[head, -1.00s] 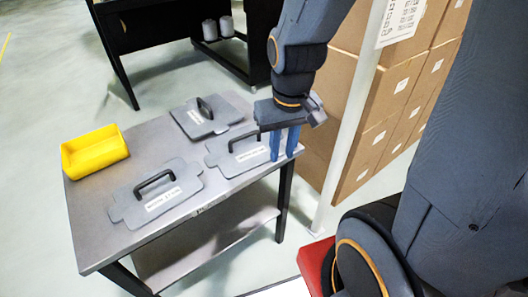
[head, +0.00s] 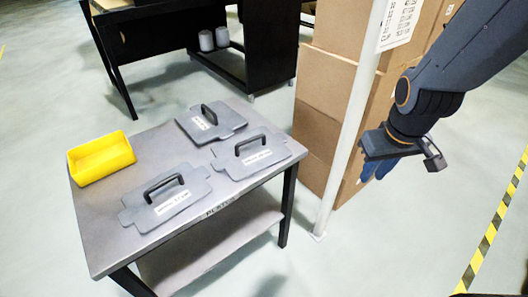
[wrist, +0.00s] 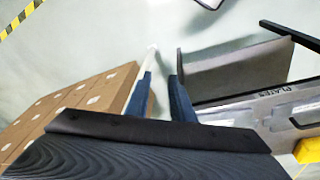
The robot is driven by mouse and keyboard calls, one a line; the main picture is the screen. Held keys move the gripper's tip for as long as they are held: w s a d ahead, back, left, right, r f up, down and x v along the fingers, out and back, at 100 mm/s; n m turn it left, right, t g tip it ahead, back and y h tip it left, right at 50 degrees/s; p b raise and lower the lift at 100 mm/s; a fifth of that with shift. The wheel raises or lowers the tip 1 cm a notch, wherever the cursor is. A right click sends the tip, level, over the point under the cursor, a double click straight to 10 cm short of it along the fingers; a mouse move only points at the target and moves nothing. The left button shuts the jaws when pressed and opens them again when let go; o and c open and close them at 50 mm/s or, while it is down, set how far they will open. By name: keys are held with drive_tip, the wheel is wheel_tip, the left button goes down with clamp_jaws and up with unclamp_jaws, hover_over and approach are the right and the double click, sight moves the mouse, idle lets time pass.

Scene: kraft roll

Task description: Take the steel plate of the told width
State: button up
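Three grey steel plates with black handles and white labels lie flat on the metal table (head: 100,235): a front-left plate (head: 145,217), a back plate (head: 228,118) and a right plate (head: 272,152). The label print is too small to read. My gripper (head: 377,170) hangs off the table's right side, beyond the pale post and apart from all plates. In the wrist view my gripper (wrist: 161,80) has its two blue fingers apart, with nothing between them but the background.
A yellow bin (head: 101,158) sits on the table's left end. A pale post (head: 348,130) with a sheet stands right of the table, before stacked cardboard boxes (head: 325,95). A black bench (head: 150,40) is behind. Floor at right is open, with yellow-black tape (head: 490,235).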

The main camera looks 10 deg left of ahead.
drive_tip(key=w+a+f+n+t+y, duration=0.15)
drive_tip(key=w+a+f+n, duration=0.25)
drive_tip(key=w+a+n, duration=0.4)
drive_tip(key=n+t+y+b, duration=0.2)
drive_tip(key=n+t+y, duration=0.3)
drive_tip(key=n, duration=1)
approach(251, 140)
drive_tip(key=w+f, duration=0.1)
drive_tip(key=w+a+f+g+y, duration=0.1)
drive_tip(key=shift+w+f, duration=0.1)
drive_tip(key=shift+w, duration=0.25)
drive_tip(key=shift+p+x, duration=1.4)
drive_tip(key=shift+x, duration=2.35)
clamp_jaws()
drive_tip(key=shift+w+r, duration=0.1)
drive_tip(key=shift+r, duration=0.1)
